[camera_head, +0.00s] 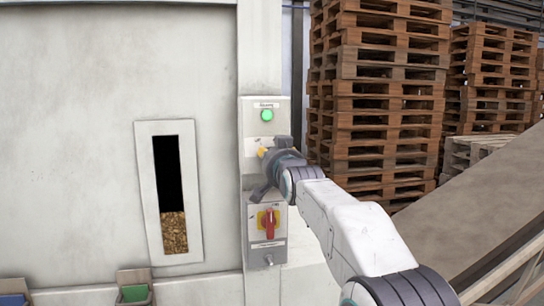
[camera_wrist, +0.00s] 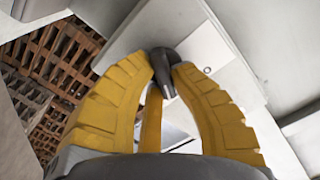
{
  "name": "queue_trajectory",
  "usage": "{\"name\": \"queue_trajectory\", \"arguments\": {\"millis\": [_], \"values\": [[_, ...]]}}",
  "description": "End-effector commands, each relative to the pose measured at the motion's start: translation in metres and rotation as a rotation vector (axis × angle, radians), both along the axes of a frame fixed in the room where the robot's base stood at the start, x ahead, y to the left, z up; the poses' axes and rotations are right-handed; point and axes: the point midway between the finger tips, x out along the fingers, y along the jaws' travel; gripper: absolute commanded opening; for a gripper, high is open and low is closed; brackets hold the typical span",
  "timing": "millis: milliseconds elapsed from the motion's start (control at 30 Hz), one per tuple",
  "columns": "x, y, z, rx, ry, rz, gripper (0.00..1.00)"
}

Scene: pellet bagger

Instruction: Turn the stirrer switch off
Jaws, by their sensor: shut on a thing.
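My gripper (camera_head: 262,152) is at the grey control box (camera_head: 251,237), below a green lamp (camera_head: 267,115) that looks lit. In the wrist view its yellow fingers (camera_wrist: 163,72) are closed around a dark grey switch handle (camera_wrist: 167,84), which stands out from a pale panel. This handle seems to be the stirrer switch; its label cannot be read. In the head view my gripper hides it. A red rotary switch (camera_head: 270,223) on a yellow plate sits lower on the box, apart from my gripper.
A pale machine wall with a narrow window (camera_head: 173,213) showing brown pellets is at the left. Small bins, one green (camera_head: 135,293) and one blue (camera_head: 13,299), are at the lower left. Stacked wooden pallets (camera_head: 385,110) and a sloping belt (camera_head: 480,225) are at the right.

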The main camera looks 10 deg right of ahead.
Motion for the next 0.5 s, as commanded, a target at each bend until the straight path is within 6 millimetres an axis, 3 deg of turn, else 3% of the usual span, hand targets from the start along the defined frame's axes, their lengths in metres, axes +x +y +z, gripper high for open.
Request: {"name": "queue_trajectory", "arguments": {"millis": [267,500], "values": [[-0.0003,0.0009,0.0013,-0.1,-0.01,0.001,0.0],[-0.0004,0.0016,0.0036,-0.3,-0.011,0.001,0.0]]}}
